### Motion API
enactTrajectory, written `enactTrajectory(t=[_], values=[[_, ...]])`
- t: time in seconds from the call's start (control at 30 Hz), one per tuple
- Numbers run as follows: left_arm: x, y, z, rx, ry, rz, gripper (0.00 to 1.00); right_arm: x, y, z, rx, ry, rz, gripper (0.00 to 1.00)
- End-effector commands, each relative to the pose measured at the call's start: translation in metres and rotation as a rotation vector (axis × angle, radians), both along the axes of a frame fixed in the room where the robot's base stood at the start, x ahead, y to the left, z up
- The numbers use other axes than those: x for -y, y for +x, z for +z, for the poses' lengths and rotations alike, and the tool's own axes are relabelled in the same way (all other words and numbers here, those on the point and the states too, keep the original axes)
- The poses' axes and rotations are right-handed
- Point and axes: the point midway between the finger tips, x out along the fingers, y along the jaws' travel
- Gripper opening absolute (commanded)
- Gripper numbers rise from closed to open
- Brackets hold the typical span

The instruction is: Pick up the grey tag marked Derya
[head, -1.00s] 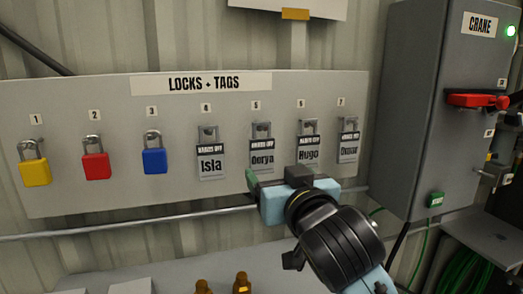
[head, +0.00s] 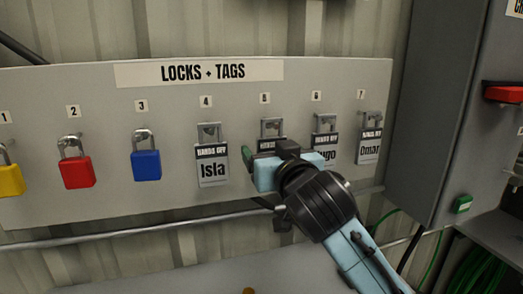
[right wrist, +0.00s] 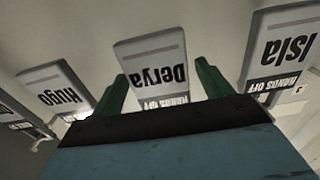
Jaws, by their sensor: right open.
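The grey tag marked Derya hangs from hook 5 on the board. In the head view only its top (head: 268,142) shows, because my right gripper (head: 250,158) covers the rest. In the right wrist view the Derya tag (right wrist: 155,65) appears upside down, between the two green fingers of my right gripper (right wrist: 160,88). The fingers are open, one on either side of the tag's lower part. I cannot tell how far they are from the board. My left gripper is in no view.
The Isla tag (head: 212,168) hangs left of Derya, and the Hugo tag (head: 326,140) and Omar tag (head: 370,148) hang to the right. Yellow, red (head: 76,172) and blue (head: 146,165) padlocks hang further left. A grey cabinet (head: 435,110) stands at the right.

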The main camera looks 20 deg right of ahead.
Motion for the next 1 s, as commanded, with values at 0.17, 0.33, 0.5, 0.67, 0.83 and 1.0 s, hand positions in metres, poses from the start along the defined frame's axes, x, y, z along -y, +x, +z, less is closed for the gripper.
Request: enactTrajectory(t=[0.17,0.33,0.5,0.67,0.83,1.0], values=[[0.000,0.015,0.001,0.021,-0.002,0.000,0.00,0.000,0.000,0.000,0.000,0.000,-0.001,0.78],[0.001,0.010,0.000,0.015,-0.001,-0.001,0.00,0.000,0.000,0.000,0.000,0.000,0.000,0.61],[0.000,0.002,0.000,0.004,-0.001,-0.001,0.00,0.000,0.000,0.000,-0.001,0.000,0.000,0.39],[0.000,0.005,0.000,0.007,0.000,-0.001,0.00,0.000,0.000,-0.001,-0.002,0.000,0.000,0.30],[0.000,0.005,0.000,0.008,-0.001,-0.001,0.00,0.000,0.000,0.000,-0.002,0.000,0.000,0.30],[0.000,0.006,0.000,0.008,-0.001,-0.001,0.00,-0.002,0.001,0.009,0.000,0.002,0.004,0.30]])
